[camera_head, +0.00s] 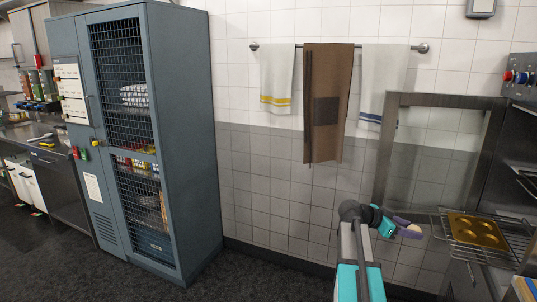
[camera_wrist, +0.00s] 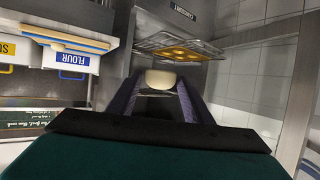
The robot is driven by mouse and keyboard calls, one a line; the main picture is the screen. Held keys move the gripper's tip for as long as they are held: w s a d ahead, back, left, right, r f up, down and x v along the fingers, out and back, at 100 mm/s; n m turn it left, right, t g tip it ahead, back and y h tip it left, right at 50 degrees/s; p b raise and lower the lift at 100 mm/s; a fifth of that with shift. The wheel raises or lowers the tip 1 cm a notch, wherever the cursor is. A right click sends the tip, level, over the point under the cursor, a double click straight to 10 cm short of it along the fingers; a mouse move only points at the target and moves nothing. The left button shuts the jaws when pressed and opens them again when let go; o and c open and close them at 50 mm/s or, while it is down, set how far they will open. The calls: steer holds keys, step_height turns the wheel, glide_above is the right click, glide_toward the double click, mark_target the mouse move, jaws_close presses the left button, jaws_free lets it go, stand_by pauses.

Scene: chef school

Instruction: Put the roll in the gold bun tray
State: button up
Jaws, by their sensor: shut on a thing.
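My gripper (camera_head: 405,228) reaches to the right, with its purple fingers shut on a pale round roll (camera_wrist: 161,79). In the wrist view the roll sits between the two fingertips. In the head view the roll is small and partly hidden by the fingers. The gold bun tray (camera_head: 478,232) has several round hollows and lies on a pulled-out wire rack at the right. It also shows beyond the roll in the wrist view (camera_wrist: 179,53). The roll is apart from the tray, in the air to its left in the head view.
The wire rack (camera_head: 455,238) juts from a dark oven (camera_head: 520,150) at the right; a steel frame (camera_head: 383,150) stands beside it. Towels (camera_head: 328,105) hang on a wall rail. A blue-grey mesh cabinet (camera_head: 185,130) stands left. The floor before the cabinet is clear.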

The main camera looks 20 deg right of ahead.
steer(key=w+a+n+t, duration=0.4)
steer(key=w+a, duration=0.6)
steer(key=a, duration=0.3)
steer(key=w+a+n+t, duration=0.45)
steer(key=w+a, duration=0.55)
steer(key=a, duration=0.3)
steer(key=w+a+r+n+t+y, duration=0.2)
steer(key=w+a+n+t+y, duration=0.1)
steer(key=a, duration=0.8)
steer(key=w+a+r+n+t+y, duration=0.2)
steer(key=a+n+y, duration=0.3)
steer(key=a, duration=0.5)
steer(key=w+a+r+n+t+y, duration=0.3)
steer(key=w+a+r+n+y, duration=0.1)
steer(key=a, duration=0.7)
steer(key=shift+w+a+r+n+t+y, duration=0.15)
steer(key=shift+w+a+n+t+y, duration=0.15)
steer(key=shift+a+n+t+y, duration=0.1)
